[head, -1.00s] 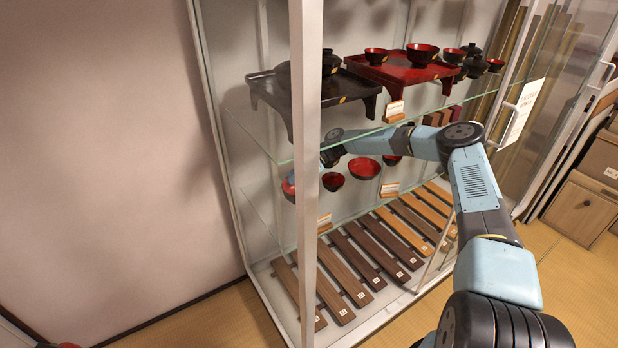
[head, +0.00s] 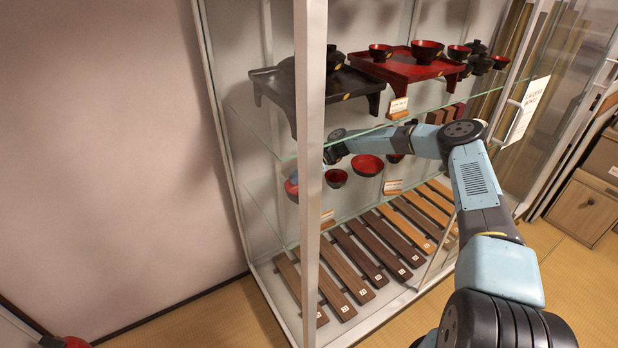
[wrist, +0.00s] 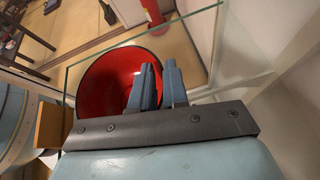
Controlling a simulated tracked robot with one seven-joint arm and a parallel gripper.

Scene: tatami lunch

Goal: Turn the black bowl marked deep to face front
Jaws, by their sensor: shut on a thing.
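A round bowl with a red inside and a dark rim (wrist: 100,78) fills the middle of the wrist view, tilted toward the camera. My gripper (wrist: 160,80) is shut on the right side of this bowl, with one blue finger inside it. In the head view the bowl (head: 291,188) shows at the left end of the middle glass shelf, partly behind the cabinet post. My gripper is mostly hidden there by the post. No mark on the bowl can be read.
A small dark bowl (head: 336,178) and a wider red bowl (head: 367,165) stand just right on the same shelf. The cabinet post (head: 311,220) is close in front. Above are a black tray table (head: 365,84) and a red one (head: 388,70). Wooden slats lie below.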

